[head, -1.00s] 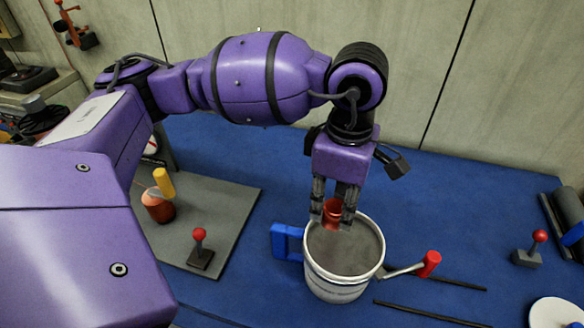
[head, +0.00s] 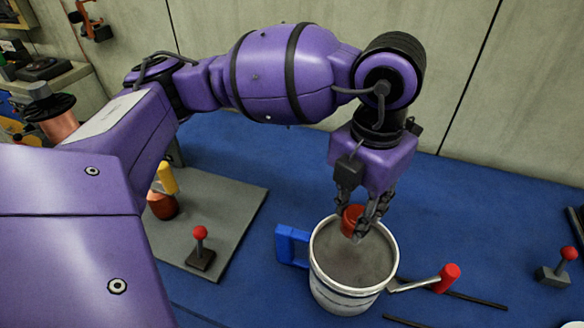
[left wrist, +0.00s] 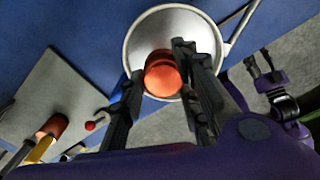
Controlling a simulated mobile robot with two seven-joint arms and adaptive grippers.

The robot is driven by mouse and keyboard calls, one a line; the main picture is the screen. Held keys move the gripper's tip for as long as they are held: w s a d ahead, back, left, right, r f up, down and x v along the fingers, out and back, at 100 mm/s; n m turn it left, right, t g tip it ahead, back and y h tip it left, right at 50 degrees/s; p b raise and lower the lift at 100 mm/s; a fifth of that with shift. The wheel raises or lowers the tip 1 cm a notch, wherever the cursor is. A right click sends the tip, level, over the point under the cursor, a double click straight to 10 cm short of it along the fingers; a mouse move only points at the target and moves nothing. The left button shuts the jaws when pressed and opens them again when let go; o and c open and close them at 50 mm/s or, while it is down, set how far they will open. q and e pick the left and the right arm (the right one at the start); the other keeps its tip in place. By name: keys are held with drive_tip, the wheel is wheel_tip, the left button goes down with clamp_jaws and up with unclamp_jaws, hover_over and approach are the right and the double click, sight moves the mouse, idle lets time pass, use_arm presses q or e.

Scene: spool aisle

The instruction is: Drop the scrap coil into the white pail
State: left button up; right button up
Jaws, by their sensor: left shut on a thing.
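The scrap coil (head: 350,219) is a small orange-red cylinder. It also shows in the left wrist view (left wrist: 162,76). My left gripper (head: 354,212) is shut on it, pointing down, and holds it over the mouth of the white pail (head: 340,300). The pail stands upright on the blue surface, and its grey inside looks empty where visible. The left wrist view shows the coil within the outline of the pail's rim (left wrist: 131,43). My right gripper (left wrist: 263,66) shows only in the left wrist view, at the right, fingers apart and empty.
The pail has a blue handle (head: 287,245) on its left and a red-ended crank (head: 447,278) on its right. A grey board (head: 230,212) with a red-knobbed lever (head: 200,248) lies left. Another lever (head: 556,270) stands far right. Blue surface behind the pail is clear.

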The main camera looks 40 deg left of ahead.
sight(352, 225)
use_arm(q)
wheel_tip(352, 225, down, 5)
drive_tip(key=shift+s+r+b, duration=0.1)
drive_tip(key=shift+r+b, duration=0.1)
drive_tip(key=shift+b, duration=0.8)
drive_tip(key=shift+r, duration=0.1)
drive_tip(key=o, duration=1.3)
use_arm(e)
drive_tip(key=f, duration=0.1)
drive_tip(key=s+f, duration=0.1)
drive_tip(key=shift+s+f, duration=0.1)
drive_tip(key=shift+f, duration=0.2)
use_arm(q)
drive_tip(key=shift+r, duration=0.15)
use_arm(e)
drive_tip(key=shift+f, duration=0.1)
use_arm(q)
wheel_tip(352, 225, up, 12)
drive_tip(key=shift+f, duration=0.1)
use_arm(e)
drive_tip(key=shift+s+g, duration=0.1)
drive_tip(key=shift+g, duration=0.2)
